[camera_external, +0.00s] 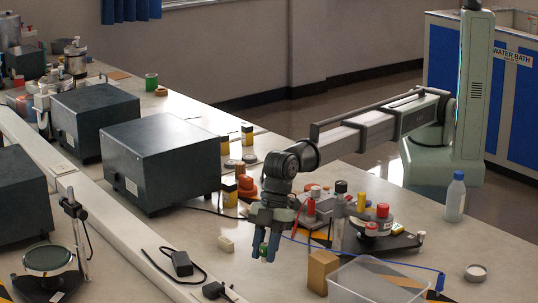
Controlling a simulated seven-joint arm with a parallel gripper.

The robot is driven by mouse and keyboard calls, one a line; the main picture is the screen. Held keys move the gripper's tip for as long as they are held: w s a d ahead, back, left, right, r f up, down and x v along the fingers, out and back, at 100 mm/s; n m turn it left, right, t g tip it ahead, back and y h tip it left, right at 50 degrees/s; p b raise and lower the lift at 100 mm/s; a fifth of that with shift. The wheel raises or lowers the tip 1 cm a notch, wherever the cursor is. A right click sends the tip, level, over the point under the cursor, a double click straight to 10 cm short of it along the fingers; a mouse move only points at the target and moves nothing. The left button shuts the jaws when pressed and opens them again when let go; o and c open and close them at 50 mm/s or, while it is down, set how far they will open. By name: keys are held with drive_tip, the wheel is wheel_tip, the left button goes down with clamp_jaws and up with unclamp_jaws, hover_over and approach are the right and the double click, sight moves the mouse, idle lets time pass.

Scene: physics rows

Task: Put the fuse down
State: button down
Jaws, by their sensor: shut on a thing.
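My gripper (266,246) points down over the front middle of the bench (185,235). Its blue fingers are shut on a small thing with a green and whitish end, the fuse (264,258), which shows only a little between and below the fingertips. The fingers hide most of it. I cannot tell whether its lower end touches the bench top.
A small cream block (225,244) lies left of my gripper. A brown block (322,271) and a clear tray (375,283) stand to the right. Apparatus with red and yellow parts (375,222) is behind them. A dark box (160,162) stands behind left. A black adapter (182,263) lies front left.

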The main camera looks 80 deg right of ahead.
drive_tip(key=shift+f, duration=1.75)
drive_tip(key=c, duration=0.9)
unclamp_jaws()
drive_tip(key=shift+f, duration=0.1)
drive_tip(key=shift+o, duration=0.2)
drive_tip(key=v, duration=1.2)
